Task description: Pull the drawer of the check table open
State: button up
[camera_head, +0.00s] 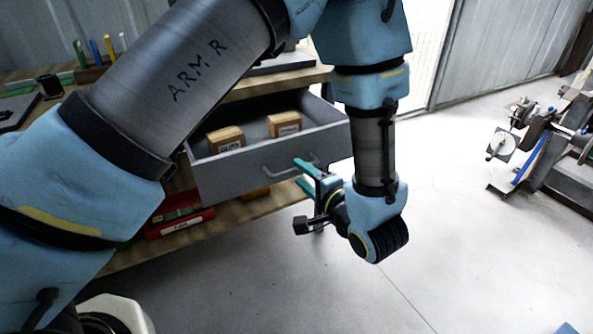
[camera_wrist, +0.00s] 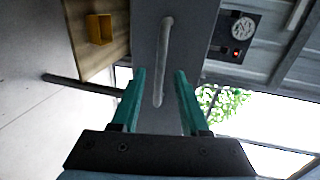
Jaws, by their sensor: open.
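The drawer (camera_head: 238,177) of the check table is grey and stands pulled out from under the wooden top. Two small cardboard boxes lie in it, one at the left (camera_head: 226,139) and one further right (camera_head: 284,124). Its bar handle (camera_head: 291,168) is on the front face; in the wrist view the handle (camera_wrist: 163,62) runs up and down the picture. My gripper (camera_head: 302,173), with teal fingers, is open in front of the drawer. In the wrist view, my gripper (camera_wrist: 160,84) has its fingertips either side of the handle's lower end, not visibly touching it. My arm hides part of the table.
A red bin (camera_head: 180,223) stands on the lower shelf (camera_head: 225,217). Several coloured upright items (camera_head: 94,52) and a dark device (camera_head: 50,86) are on the table top. Machinery (camera_head: 545,140) stands at the far right. The floor (camera_head: 400,290) in front of the drawer is clear.

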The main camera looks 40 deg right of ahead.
jog(key=d+v, duration=0.1)
jog(key=v, duration=0.6)
jog(key=shift+s+a, duration=0.2)
jog(key=shift+a, duration=0.3)
jog(key=shift+s, duration=0.1)
